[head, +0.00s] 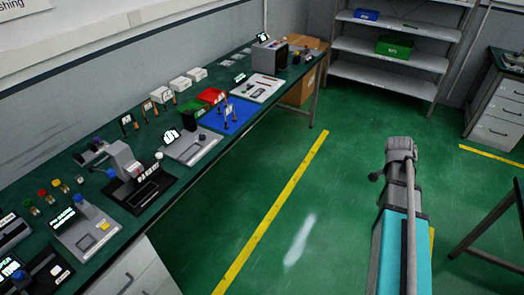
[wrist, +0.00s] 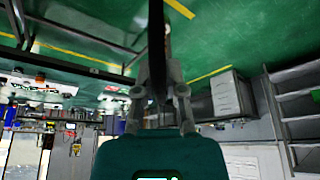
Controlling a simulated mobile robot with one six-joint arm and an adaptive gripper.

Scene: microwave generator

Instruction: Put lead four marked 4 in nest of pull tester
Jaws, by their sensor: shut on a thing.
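In the wrist view my gripper (wrist: 158,88) is shut on a long dark thing (wrist: 157,40) that runs up out of the picture. No mark on it can be read, so I cannot tell whether it is lead four. The head view shows my arm over the floor at right, away from the bench, with the gripper hidden. Several small upright leads or similar pieces (head: 127,123) stand on the bench, too small to read. Bench devices include a grey press-like one (head: 124,160) and a flat one with a display (head: 190,146). I cannot tell which is the pull tester.
The long green-topped bench (head: 160,213) runs along the left wall. A blue mat (head: 240,113) and a red tray (head: 211,96) lie on it. Shelves (head: 390,55) stand at the back, drawers (head: 492,103) at right. The green floor between is open, with a yellow line (head: 270,215).

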